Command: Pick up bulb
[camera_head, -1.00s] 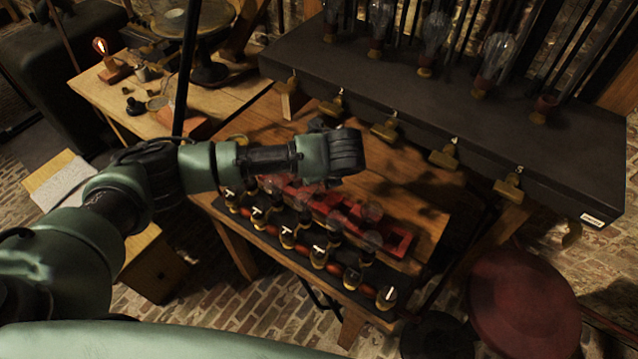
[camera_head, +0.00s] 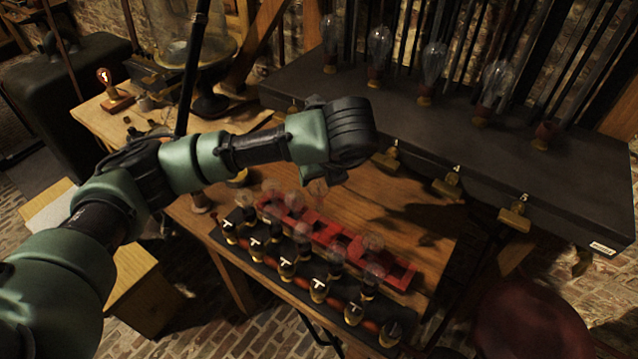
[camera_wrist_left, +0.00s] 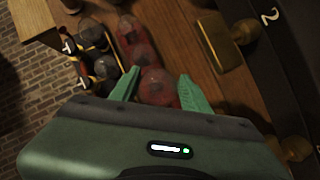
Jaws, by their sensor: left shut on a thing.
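My left gripper (camera_wrist_left: 160,91) is shut on a clear glass bulb (camera_wrist_left: 157,84), which sits between its two green fingertips in the wrist view. In the head view this bulb (camera_head: 318,187) shows faintly just below my wrist, above the red rack (camera_head: 331,232); the fingertips are mostly hidden there. Other clear bulbs stand in or by the rack, such as one at its left end (camera_head: 271,189). In the wrist view two more bulbs (camera_wrist_left: 127,28) (camera_wrist_left: 145,53) line up beyond the held one. My right gripper is not in view.

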